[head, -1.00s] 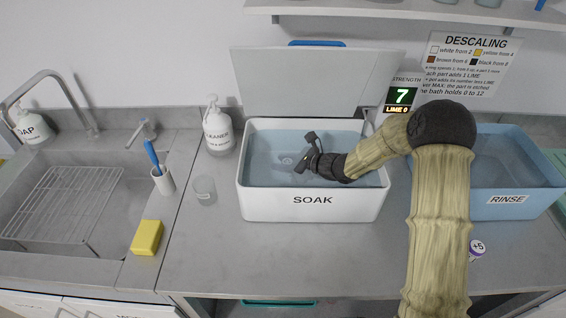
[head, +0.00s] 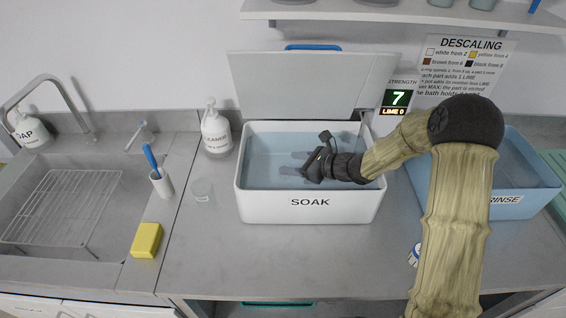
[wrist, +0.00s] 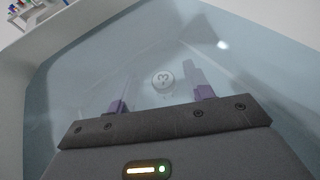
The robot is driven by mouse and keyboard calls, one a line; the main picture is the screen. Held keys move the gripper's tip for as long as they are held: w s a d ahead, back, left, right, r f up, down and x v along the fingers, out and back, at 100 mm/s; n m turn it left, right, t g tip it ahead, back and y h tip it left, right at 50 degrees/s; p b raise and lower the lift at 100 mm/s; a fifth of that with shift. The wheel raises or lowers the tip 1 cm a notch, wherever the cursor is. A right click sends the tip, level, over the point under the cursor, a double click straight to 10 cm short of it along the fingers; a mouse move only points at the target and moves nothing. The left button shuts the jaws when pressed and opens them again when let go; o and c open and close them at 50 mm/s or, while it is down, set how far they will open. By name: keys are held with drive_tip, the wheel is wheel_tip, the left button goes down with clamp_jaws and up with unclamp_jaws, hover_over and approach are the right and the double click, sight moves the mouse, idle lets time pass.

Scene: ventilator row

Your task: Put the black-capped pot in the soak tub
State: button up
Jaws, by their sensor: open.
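The soak tub (head: 310,203) is white, filled with bluish liquid, and its lid (head: 300,85) stands open behind it. My gripper (head: 294,163) is low inside the tub, open, with its fingers pointing left in the head view. In the wrist view, a round pale-grey disc with a mark like "3" (wrist: 163,81) lies in the liquid between and beyond the fingers, apart from them. It looks like the top of a pot, seen through the liquid; I cannot make out a black cap. The disc cannot be made out in the head view.
A display (head: 397,99) reads 7 and LIME 0. The blue rinse tub (head: 515,187) is at the right. A small white and blue pot (head: 415,255) is partly behind my arm.

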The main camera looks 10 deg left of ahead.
drive_tip(key=v, duration=0.6)
drive_tip(key=shift+r, duration=0.1)
drive_tip(key=shift+s+d+r, duration=0.2)
drive_tip(key=shift+d, duration=0.35)
drive_tip(key=shift+w, duration=0.1)
idle(0.8)
